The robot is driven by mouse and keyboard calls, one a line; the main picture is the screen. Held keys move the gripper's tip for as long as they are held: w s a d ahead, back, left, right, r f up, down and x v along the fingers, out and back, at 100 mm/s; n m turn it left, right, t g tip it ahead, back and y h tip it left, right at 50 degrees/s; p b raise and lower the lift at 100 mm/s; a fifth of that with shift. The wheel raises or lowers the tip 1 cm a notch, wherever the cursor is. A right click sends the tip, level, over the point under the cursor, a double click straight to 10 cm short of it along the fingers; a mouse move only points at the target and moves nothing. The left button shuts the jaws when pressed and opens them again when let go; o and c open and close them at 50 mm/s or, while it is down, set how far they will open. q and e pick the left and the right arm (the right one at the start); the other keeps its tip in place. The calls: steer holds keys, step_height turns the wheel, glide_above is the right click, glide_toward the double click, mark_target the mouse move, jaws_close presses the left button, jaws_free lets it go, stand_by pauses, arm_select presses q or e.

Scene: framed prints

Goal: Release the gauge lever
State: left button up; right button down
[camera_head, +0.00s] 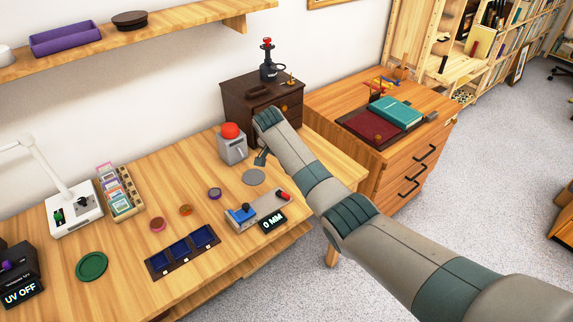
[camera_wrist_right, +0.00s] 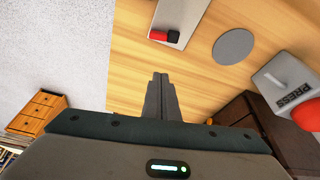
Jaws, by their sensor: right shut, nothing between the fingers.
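The gauge (camera_head: 262,207) lies near the front edge of the wooden table, a grey plate with a blue block (camera_head: 240,213) and a display reading 0 MM (camera_head: 272,221). Its lever with a red tip (camera_head: 284,196) is at its right end. In the right wrist view the red lever tip (camera_wrist_right: 157,36) shows at the top, on the grey plate's end. My right gripper (camera_head: 260,160) is shut and empty, apart from the lever and above the table near the press. Its closed fingers (camera_wrist_right: 160,77) point toward the table in the wrist view. My left gripper is not in view.
A grey press with a red button (camera_head: 231,131) stands beside my right gripper. A grey disc (camera_head: 253,177) lies between the press and gauge. A dark tray with blue compartments (camera_head: 184,252) and several small discs lie left. A dark cabinet (camera_head: 265,102) stands behind.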

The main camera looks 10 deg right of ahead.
steer(key=v, duration=0.3)
stand_by(0.5)
steer(key=shift+s+f, duration=0.1)
steer(key=shift+s, duration=0.05)
